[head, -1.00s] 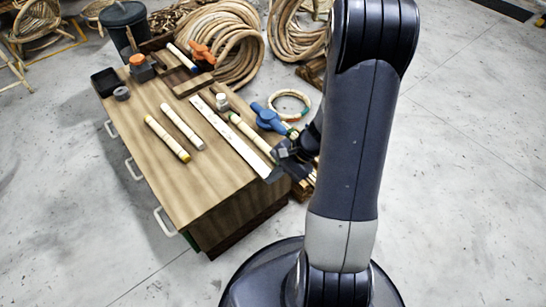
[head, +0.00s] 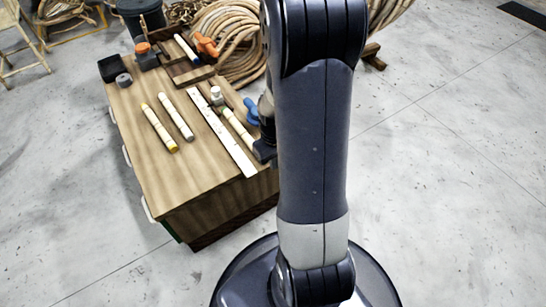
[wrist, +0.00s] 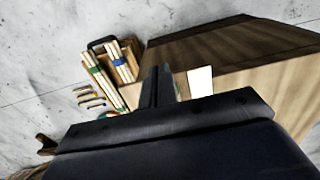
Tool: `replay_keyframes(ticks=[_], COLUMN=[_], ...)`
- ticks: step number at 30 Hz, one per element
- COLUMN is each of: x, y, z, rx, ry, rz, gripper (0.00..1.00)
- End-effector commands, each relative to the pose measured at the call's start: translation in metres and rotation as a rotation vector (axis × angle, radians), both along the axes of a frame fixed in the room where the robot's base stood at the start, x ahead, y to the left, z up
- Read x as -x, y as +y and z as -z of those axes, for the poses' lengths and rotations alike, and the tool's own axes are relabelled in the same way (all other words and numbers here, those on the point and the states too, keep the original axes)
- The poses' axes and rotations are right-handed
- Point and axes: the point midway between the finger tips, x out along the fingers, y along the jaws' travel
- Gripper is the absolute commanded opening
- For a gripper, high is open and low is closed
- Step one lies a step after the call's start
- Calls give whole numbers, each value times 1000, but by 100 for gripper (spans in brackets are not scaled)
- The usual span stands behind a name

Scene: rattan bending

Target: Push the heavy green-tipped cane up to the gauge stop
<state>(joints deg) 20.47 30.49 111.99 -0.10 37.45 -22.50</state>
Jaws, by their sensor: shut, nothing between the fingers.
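A pale cane (head: 237,128) lies on the wooden bench to the right of the long white strip (head: 222,132).
A yellow-tipped cane (head: 159,128) and another cane (head: 176,115) lie left of the strip. A blue clamp (head: 252,111) is partly hidden by my arm. A crate of banded canes (wrist: 118,66) stands beside the bench. Rattan coils (head: 225,40) lie behind.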

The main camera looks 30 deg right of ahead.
Motion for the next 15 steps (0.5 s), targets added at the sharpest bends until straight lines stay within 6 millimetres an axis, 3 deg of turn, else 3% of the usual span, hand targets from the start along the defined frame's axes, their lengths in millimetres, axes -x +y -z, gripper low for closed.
replay_keyframes(ticks=[1, 6, 15], x=[1, 1, -36], y=[0, 0, 1], z=[19, 54, 49], rx=[-2, -3, -1], ry=[5, 4, 0], rz=[1, 2, 1], gripper=[0, 0, 0])
